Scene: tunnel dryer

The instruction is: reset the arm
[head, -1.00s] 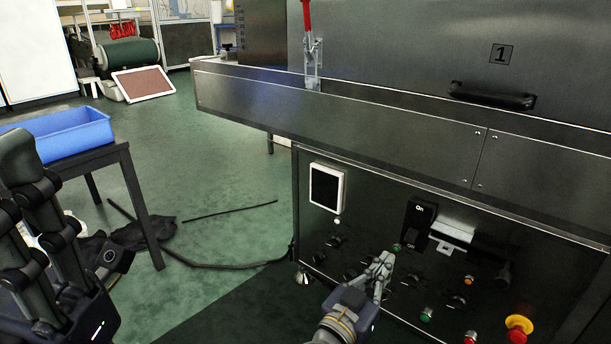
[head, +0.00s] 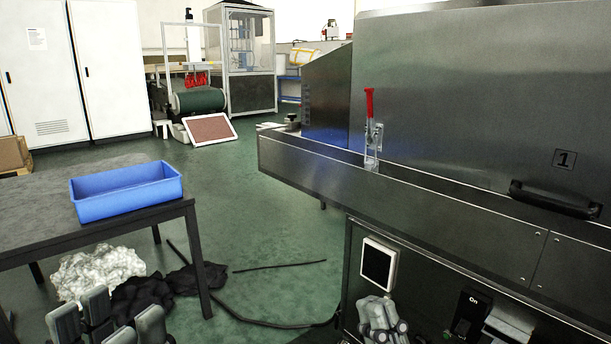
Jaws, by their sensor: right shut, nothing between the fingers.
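My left gripper (head: 108,322) shows at the bottom left edge, with only its grey finger parts in view. Its base is cut off by the picture's edge, and I cannot tell how far its fingers are apart. My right gripper (head: 378,308) is at the bottom, in front of the dryer's control panel, just below the white-framed screen (head: 378,263). Its fingers are together with nothing between them. Most of the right arm is below the picture.
The steel dryer (head: 450,90) fills the right side, with a red-handled clamp (head: 370,130), a black handle (head: 555,199) and a switch (head: 468,315). A dark table (head: 35,215) with a blue bin (head: 128,202) stands left. White cloth (head: 95,272) and black cloth (head: 140,296) lie below it. Green floor lies between.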

